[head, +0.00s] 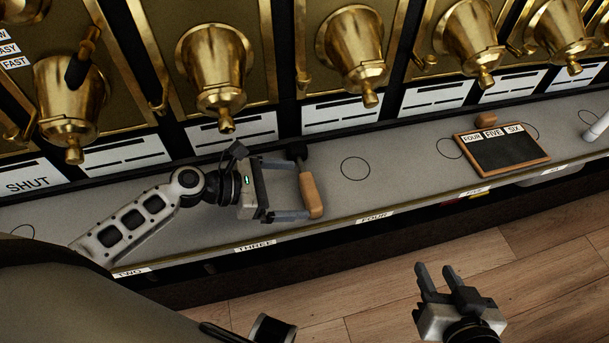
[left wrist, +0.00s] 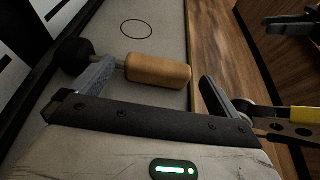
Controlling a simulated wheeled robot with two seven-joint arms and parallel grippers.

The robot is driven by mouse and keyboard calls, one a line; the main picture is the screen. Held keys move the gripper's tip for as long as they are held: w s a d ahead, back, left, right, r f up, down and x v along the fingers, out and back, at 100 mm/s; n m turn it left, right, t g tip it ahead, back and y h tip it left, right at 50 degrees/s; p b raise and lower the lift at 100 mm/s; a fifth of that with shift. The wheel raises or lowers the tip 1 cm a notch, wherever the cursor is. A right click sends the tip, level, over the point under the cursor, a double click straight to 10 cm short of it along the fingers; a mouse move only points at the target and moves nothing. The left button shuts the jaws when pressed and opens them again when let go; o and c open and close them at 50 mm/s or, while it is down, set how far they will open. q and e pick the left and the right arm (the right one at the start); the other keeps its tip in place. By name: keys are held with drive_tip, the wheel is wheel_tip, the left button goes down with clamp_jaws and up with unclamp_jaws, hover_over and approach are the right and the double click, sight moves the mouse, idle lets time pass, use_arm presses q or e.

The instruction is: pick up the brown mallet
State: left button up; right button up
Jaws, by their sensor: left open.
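The brown mallet has a light wooden handle (head: 310,194) and a black head (head: 296,151). It lies on the grey counter, and its handle (left wrist: 158,71) and black head (left wrist: 76,56) also show in the left wrist view. My left gripper (head: 295,191) is open, with its fingers reaching toward the mallet, one near the head end and one near the handle's end. I cannot tell whether the fingers touch it. My right gripper (head: 437,272) is open and empty, over the wooden floor in front of the counter.
The counter around the drawn circle (head: 355,168) is clear.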

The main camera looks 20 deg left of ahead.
sight(315, 190)
use_arm(q)
drive_tip(key=shift+b+x, duration=0.35)
drive_tip(key=shift+x, duration=2.7)
drive_tip(key=shift+s, duration=0.1)
drive_tip(key=c, duration=1.1)
drive_tip(key=shift+c, duration=0.2)
use_arm(e)
drive_tip(key=shift+f, duration=0.1)
use_arm(q)
drive_tip(key=shift+s+d+r+p, duration=0.1)
drive_tip(key=shift+s+r+p, duration=0.1)
drive_tip(key=shift+r+p, duration=0.35)
wheel_tip(315, 190, up, 6)
drive_tip(key=shift+f+p, duration=0.1)
drive_tip(key=shift+p, duration=1.15)
drive_tip(key=s+d+p, duration=0.3)
drive_tip(key=s+d, duration=0.8)
drive_tip(key=s, duration=0.5)
drive_tip(key=shift+p, duration=0.35)
use_arm(e)
drive_tip(key=r, duration=0.2)
drive_tip(key=shift+s+d+r+g+h, duration=0.15)
drive_tip(key=shift+d+r+g+h, duration=0.15)
drive_tip(key=shift+g, duration=0.1)
use_arm(q)
drive_tip(key=shift+s, duration=0.1)
